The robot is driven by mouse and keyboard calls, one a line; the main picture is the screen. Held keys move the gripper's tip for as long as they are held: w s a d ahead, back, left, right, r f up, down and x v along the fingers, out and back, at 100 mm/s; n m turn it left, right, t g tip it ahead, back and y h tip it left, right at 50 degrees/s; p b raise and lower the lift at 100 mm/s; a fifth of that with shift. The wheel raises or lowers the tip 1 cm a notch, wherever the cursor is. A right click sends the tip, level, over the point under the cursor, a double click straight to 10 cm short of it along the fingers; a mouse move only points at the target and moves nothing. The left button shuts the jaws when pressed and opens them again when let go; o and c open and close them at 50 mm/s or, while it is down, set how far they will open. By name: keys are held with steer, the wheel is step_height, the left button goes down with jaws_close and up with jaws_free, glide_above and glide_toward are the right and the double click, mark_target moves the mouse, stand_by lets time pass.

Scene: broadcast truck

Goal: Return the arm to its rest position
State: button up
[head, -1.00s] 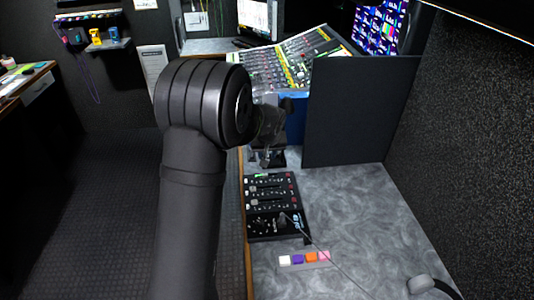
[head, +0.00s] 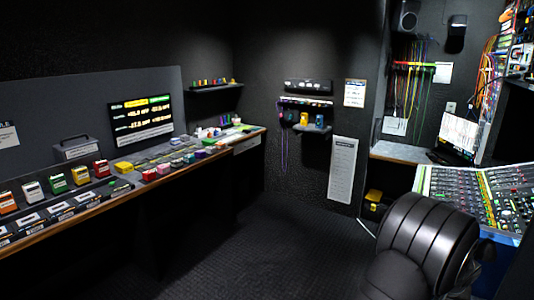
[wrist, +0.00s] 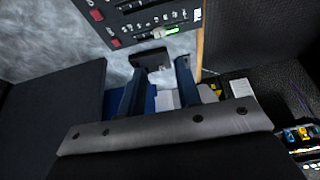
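My gripper (wrist: 165,62) shows in the wrist view with its two dark fingers spread apart. I see nothing held between them; pale and blue surfaces show through the gap. Beyond the fingertips lies a black control box (wrist: 140,15) with red buttons and a green light, on a grey marbled desk (wrist: 55,35). In the head view my arm fills the lower right corner. The gripper itself cannot be made out there.
A dark upright panel (wrist: 50,115) stands left of the fingers in the wrist view. In the head view a mixing console (head: 480,195) is right, beside my arm. A long counter (head: 105,210) with coloured boxes runs along the left. The floor (head: 250,245) between is clear.

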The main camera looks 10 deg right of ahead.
steer(key=x, duration=1.3)
steer(key=shift+w+d+f, duration=0.1)
steer(key=shift+f, duration=0.15)
steer(key=o, duration=1.3)
steer(key=shift+o, duration=1.1)
steer(key=shift+r, duration=0.15)
steer(key=v, duration=0.8)
steer(key=v, duration=1)
